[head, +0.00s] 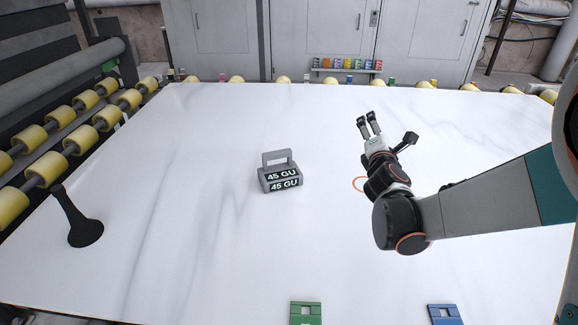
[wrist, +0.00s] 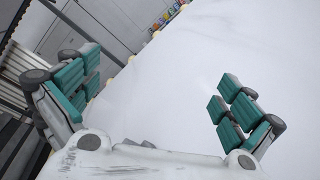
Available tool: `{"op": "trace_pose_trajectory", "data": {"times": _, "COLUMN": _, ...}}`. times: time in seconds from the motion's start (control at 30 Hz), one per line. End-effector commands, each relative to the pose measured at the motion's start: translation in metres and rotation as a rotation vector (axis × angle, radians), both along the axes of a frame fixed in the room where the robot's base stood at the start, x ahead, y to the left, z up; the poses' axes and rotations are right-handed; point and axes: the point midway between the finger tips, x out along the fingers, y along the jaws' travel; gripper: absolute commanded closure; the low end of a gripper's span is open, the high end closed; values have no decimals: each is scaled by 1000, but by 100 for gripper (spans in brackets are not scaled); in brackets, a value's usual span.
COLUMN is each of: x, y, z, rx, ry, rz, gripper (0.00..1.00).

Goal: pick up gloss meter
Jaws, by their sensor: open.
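The gloss meter (head: 279,179) is a small grey box with a handle on top and "45 GU" shown on its front. It stands on the white stone slab (head: 200,240), near the middle in the head view. My gripper (head: 368,124) is to the right of the meter and apart from it. In the wrist view my gripper (wrist: 155,98) has its teal-padded fingers spread wide with nothing between them.
A black stand-like object (head: 80,226) is on the slab at the left. A green block (head: 305,313) and a blue block (head: 444,315) are at the front edge. Yellow rollers (head: 71,139) line the left side. The slab around the meter is clear.

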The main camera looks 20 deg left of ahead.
Motion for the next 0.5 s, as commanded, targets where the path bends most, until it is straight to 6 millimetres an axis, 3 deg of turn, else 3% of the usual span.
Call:
{"op": "trace_pose_trajectory", "data": {"times": 0.03, "x": 6, "y": 24, "z": -11, "rx": -69, "ry": -29, "rz": 51, "gripper": 0}}
{"op": "trace_pose_trajectory", "data": {"times": 0.2, "x": 10, "y": 95, "z": -50, "rx": -318, "ry": -141, "rz": 211, "gripper": 0}}
{"op": "trace_pose_trajectory", "data": {"times": 0.5, "x": -19, "y": 203, "z": -135, "rx": -708, "ry": -348, "rz": 458, "gripper": 0}}
